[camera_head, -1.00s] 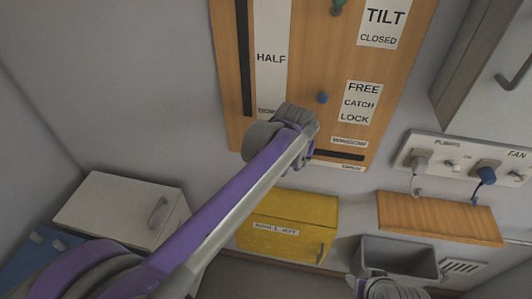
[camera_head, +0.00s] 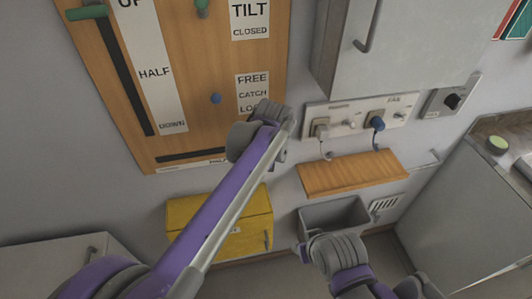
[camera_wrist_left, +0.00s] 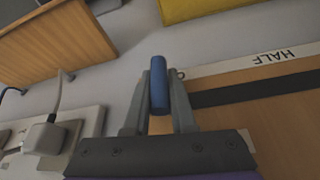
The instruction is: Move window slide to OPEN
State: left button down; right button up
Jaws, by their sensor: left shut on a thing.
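The window slide's blue handle (camera_wrist_left: 159,92) stands between the two fingers of my left gripper (camera_wrist_left: 160,78) in the left wrist view, and the fingers are shut on it. In the head view my left gripper (camera_head: 262,130) is over the lower right corner of the wooden board (camera_head: 190,60) and hides the handle. The dark horizontal slot (camera_head: 188,155) shows to its left, with a HALF label (camera_head: 218,162) below. The slot's right end and the OPEN label are hidden. My right gripper (camera_head: 330,252) is low, in front of a grey bin; its fingers are unclear.
A blue catch knob (camera_head: 215,98) and green handles (camera_head: 88,12) are on the board. A socket panel with plugs (camera_head: 360,118) and a wooden shelf (camera_head: 350,174) are to the right. A yellow box (camera_head: 190,212) and grey bin (camera_head: 335,214) stand below.

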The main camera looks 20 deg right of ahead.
pick_arm(q)
jog(key=shift+d, duration=0.2)
jog(key=c, duration=0.8)
grip_release()
jog(key=shift+d, duration=0.15)
jog(key=shift+o, duration=0.2)
jog(key=v, duration=1.1)
jog(key=shift+s+f, duration=0.1)
